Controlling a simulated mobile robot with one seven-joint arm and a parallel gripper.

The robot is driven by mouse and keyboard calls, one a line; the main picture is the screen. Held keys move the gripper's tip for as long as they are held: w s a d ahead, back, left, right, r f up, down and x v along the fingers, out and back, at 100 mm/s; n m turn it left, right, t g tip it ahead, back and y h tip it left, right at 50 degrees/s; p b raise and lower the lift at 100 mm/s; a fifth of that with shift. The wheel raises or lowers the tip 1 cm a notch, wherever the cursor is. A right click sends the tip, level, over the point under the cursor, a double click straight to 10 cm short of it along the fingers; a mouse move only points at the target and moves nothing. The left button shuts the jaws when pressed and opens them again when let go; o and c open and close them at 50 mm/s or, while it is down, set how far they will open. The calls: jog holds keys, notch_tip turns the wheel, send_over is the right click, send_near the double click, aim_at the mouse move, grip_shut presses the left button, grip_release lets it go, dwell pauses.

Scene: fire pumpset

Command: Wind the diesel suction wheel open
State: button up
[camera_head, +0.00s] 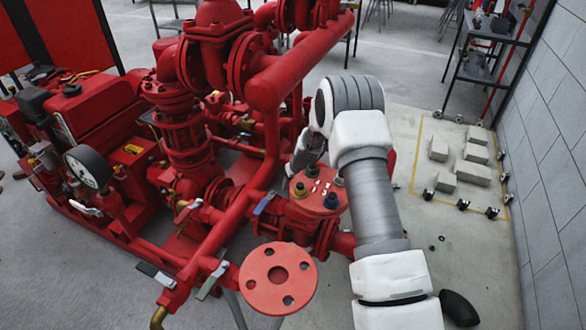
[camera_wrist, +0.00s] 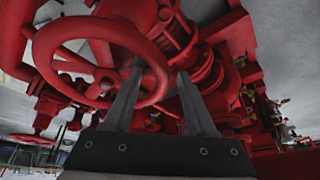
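In the wrist view a red spoked handwheel (camera_wrist: 92,27) fills the upper left, close to my gripper (camera_wrist: 159,72). The two grey fingers are apart, one on each side of the wheel's right rim, which runs between them. I cannot tell whether either finger touches the rim. In the head view my gripper (camera_head: 300,165) points down beside the red pump pipework, partly hidden by my white and grey arm. I cannot make out the handwheel there; the arm and pipes cover that area.
A round red flange (camera_head: 277,278) stands in front. A thick red pipe (camera_head: 300,62) and a red valve body (camera_head: 318,190) crowd the gripper. A pressure gauge (camera_head: 88,168) is at the left.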

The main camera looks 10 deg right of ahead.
jog(key=shift+w+a+m+h+p, duration=0.3)
jog(key=shift+a+m+p, duration=0.15)
jog(key=shift+m+p, duration=0.3)
jog(key=v, duration=0.5)
jog(key=shift+w+d+r, duration=0.1)
jog(key=shift+w+r, duration=0.05)
jog(key=shift+w, duration=0.05)
